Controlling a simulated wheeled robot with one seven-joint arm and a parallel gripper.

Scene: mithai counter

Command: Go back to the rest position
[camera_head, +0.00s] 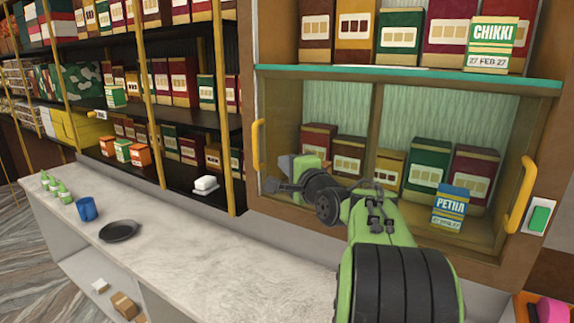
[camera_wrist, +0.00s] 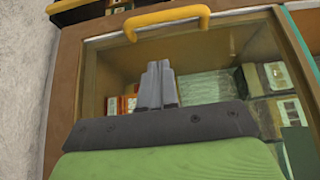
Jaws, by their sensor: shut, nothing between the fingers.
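My gripper (camera_head: 270,186) is shut and empty at the end of my green and black arm. In the head view it is in front of the left part of the glass-fronted cabinet (camera_head: 403,250). In the wrist view the two grey fingers of my gripper (camera_wrist: 158,66) are pressed together, with the cabinet's glass and a yellow handle (camera_wrist: 168,17) beyond them. I cannot tell whether the fingertips touch the glass.
A blue PETHA box (camera_head: 449,208) shows at the cabinet's lower right. Yellow handles (camera_head: 521,194) flank the glass. The marble counter (camera_head: 190,262) below holds a dark plate (camera_head: 119,231) and a blue mug (camera_head: 87,209). Stocked shelves stand at left.

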